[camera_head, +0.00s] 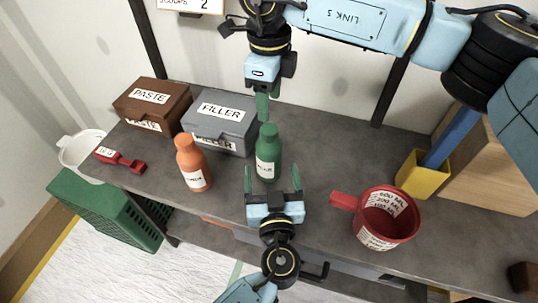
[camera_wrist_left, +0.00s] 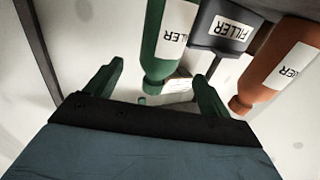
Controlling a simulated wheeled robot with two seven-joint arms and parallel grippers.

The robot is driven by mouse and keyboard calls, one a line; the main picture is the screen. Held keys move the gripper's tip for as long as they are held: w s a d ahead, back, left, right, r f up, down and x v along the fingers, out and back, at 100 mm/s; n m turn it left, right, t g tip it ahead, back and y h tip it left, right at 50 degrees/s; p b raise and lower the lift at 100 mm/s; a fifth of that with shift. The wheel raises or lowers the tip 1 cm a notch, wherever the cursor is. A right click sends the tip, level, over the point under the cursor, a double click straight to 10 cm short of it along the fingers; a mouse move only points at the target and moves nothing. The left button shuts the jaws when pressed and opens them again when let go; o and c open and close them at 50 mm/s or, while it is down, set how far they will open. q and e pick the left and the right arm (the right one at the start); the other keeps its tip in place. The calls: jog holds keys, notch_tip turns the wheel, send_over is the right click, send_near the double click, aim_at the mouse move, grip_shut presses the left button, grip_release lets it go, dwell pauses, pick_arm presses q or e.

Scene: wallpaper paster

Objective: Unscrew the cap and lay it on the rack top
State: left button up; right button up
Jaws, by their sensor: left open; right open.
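The green bottle (camera_head: 268,163) with a white label stands upright on the grey rack top (camera_head: 310,160), before the grey FILLER box. Its narrow green top (camera_head: 268,131) is at its upper end; I cannot tell cap from neck. My left gripper (camera_head: 272,172) is open and empty, its green fingers spread either side of the bottle's near side, apart from it. In the left wrist view the bottle (camera_wrist_left: 166,45) appears upside down between the fingers. My right gripper (camera_head: 263,105) is open, pointing down just above and behind the bottle top; its fingers overlap in view.
An orange bottle (camera_head: 193,165) stands left of the green one. Behind are a brown PASTE box (camera_head: 148,102) and the FILLER box (camera_head: 220,122). A red tool (camera_head: 120,160) lies left. A red measuring cup (camera_head: 375,216) and yellow holder (camera_head: 424,180) stand right. Rack top is bare between bottle and cup.

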aim_at(269, 143)
pick_arm(q)
jog(key=w, duration=0.9)
jog(key=shift+w+a, duration=0.3)
jog(key=shift+a, duration=0.05)
